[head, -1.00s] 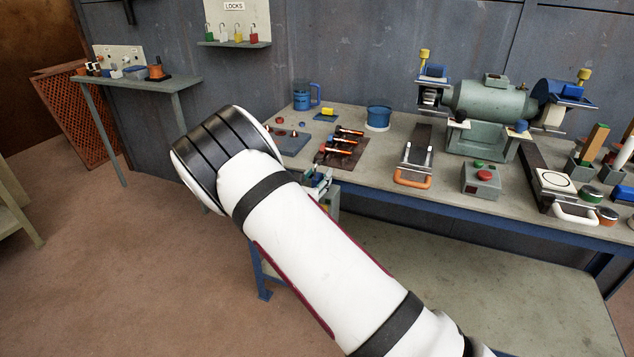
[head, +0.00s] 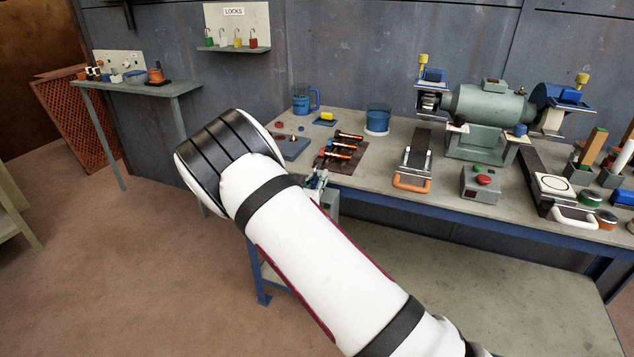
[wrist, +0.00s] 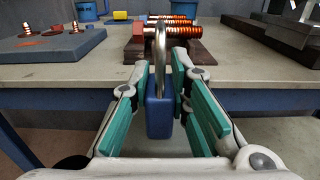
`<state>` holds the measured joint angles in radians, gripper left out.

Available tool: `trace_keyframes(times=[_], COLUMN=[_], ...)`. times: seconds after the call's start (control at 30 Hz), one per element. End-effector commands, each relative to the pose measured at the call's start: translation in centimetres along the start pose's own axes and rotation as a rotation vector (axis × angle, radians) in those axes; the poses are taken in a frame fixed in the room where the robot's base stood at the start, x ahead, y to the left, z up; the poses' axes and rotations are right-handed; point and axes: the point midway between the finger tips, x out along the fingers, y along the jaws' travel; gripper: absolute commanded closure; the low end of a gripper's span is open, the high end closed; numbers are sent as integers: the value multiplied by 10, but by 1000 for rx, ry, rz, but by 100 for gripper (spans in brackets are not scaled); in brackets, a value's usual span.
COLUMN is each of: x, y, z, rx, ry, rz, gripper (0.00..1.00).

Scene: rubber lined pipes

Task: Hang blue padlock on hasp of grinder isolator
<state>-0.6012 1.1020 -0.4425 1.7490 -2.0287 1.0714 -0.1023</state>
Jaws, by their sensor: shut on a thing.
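The blue padlock (wrist: 159,116) is between the green pads of my gripper (wrist: 163,112) in the wrist view. The gripper is shut on its body, and the steel shackle (wrist: 160,55) stands upright above it. The padlock is at the front edge of the bench, with the bench top behind it. The grinder (head: 488,106) stands on the bench at the right. I cannot make out the grinder isolator's hasp for sure in either view.
The workbench (head: 450,207) carries a board of copper-coloured coils (head: 340,150), a blue mug (head: 302,101), a blue tub (head: 377,120) and a grey box with a red button (head: 482,183). A LOCKS shelf (head: 235,49) holds several padlocks. A side table (head: 150,88) stands at the left.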

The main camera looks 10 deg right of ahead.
Motion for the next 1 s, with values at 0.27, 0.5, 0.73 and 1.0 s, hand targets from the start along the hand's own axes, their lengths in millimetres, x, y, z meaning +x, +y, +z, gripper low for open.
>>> trace_keyframes(times=[0.27, 0.5, 0.73, 1.0], x=[0, -43, -90, -123], y=[0, -31, -65, -89], z=[34, 38, 43, 46], rx=[4, -2, -2, -1], ry=[-3, 1, 1, 0], rz=[0, 0, 1, 1], gripper=[100, 100, 100, 100])
